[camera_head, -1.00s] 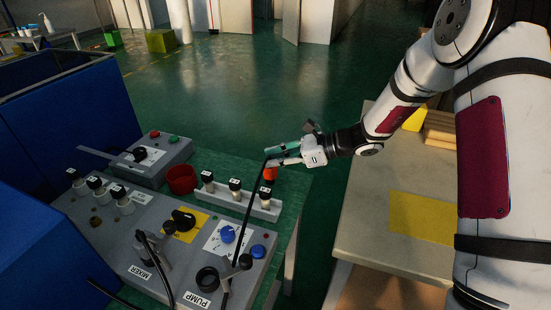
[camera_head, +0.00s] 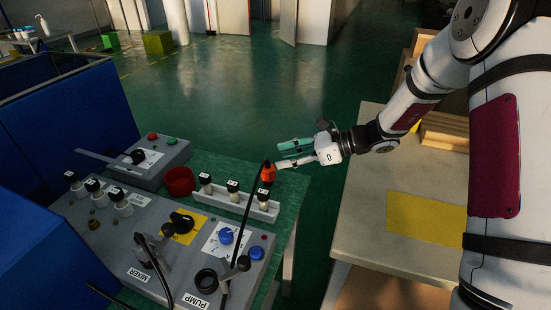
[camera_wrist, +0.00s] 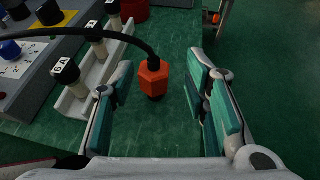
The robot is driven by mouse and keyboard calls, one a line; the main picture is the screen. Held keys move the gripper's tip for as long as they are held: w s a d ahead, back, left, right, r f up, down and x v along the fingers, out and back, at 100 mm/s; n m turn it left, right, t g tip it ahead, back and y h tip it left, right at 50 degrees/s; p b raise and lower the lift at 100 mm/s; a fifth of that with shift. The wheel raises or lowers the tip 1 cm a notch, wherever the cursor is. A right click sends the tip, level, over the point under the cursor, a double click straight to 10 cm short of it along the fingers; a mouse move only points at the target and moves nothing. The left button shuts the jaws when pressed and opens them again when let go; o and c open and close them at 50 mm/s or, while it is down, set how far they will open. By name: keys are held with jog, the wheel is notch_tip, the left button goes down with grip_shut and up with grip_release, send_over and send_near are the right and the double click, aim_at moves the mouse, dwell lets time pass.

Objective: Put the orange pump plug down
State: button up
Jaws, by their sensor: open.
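The orange pump plug (camera_head: 268,173) stands upright on the green bench top, just behind the right end of the fuse rack, with its black cable rising from its top and bending back to the press panel. In the wrist view the orange plug (camera_wrist: 153,77) shows beyond the fingertips, nearer the left finger, and nothing touches it. My gripper (camera_head: 281,156) is open and empty, to the right of the plug. In the wrist view the fingers (camera_wrist: 160,85) are spread wide apart.
A pale rack (camera_head: 262,212) with several black-capped fuses stands close to the plug. A red cup (camera_head: 180,181) is to the left. The grey control panel (camera_head: 120,232) fills the front. A side table with a yellow patch (camera_head: 428,216) stands at the right.

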jog(key=v, duration=0.7)
jog(key=shift+d+r, duration=0.15)
jog(key=shift+d, duration=0.2)
jog(key=s+a+r+n+g+h, duration=0.1)
jog(key=s+r+n+g+h, duration=0.15)
jog(key=s+r+n, duration=0.45)
jog(key=s+a+r+n+g+h, duration=0.1)
jog(key=s+a+r+n+h, duration=0.2)
jog(key=s, duration=0.8)
jog(key=s+d+r+n+t+h, duration=0.1)
jog(key=s+d+n+h, duration=0.3)
jog(key=s, duration=0.6)
jog(key=s+d+r+n+t+h, duration=0.1)
jog(key=s+d+n+h, duration=0.2)
jog(key=s+d+n, duration=0.3)
jog(key=s, duration=0.4)
jog(key=shift+s+n+h, duration=0.2)
jog(key=shift+n+h, duration=0.1)
jog(key=shift+h, duration=0.05)
jog(key=shift+d+r+t+p, duration=0.1)
jog(key=shift+t+p, duration=0.15)
jog(key=shift+p, duration=0.05)
notch_tip(320, 180, up, 13)
jog(key=t+p, duration=0.2)
jog(key=p, duration=0.9)
jog(key=shift+d, duration=0.2)
